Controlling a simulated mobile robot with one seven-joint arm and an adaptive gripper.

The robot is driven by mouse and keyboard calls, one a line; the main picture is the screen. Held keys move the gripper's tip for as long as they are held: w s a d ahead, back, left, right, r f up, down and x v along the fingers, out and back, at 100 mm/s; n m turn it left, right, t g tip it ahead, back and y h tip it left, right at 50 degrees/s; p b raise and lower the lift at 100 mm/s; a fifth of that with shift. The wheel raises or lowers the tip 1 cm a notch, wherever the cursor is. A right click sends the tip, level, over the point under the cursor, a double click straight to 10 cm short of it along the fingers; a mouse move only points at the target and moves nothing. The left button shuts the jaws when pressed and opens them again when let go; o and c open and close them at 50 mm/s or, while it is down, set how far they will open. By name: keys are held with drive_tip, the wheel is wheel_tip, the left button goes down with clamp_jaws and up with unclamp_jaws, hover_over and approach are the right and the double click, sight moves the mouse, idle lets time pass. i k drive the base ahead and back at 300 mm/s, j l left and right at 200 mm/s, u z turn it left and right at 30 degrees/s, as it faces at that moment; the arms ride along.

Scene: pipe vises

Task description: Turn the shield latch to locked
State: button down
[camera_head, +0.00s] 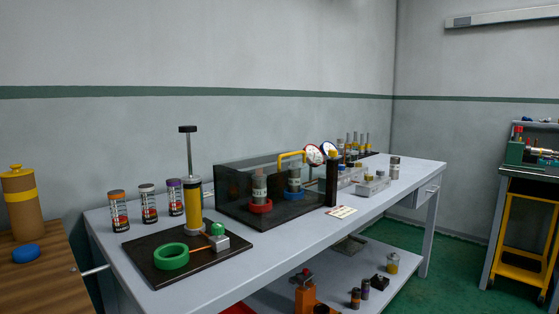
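A dark see-through shield box (236,186) stands on the grey workbench (300,244). Two labelled cylinders, one in a red ring (261,207) and one in a blue ring (294,194), show inside it. A yellow bent handle (291,154) is at its upper edge. A black upright post (331,183) with a small yellow piece (333,154) on top stands at the box's right end. I cannot tell whether this piece is the latch, nor its setting. My gripper is not in view.
A hand pump (193,205) and green ring (171,256) sit on a black board in front left. Several labelled cans stand behind them. Two round gauges (314,154) and metal blocks are beyond the shield. Clear bench lies along the front edge.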

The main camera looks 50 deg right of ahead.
sight(333, 153)
drive_tip(key=z, duration=1.75)
drive_tip(key=i+j+z, duration=0.15)
drive_tip(key=i+j, duration=0.4)
drive_tip(key=i, duration=0.15)
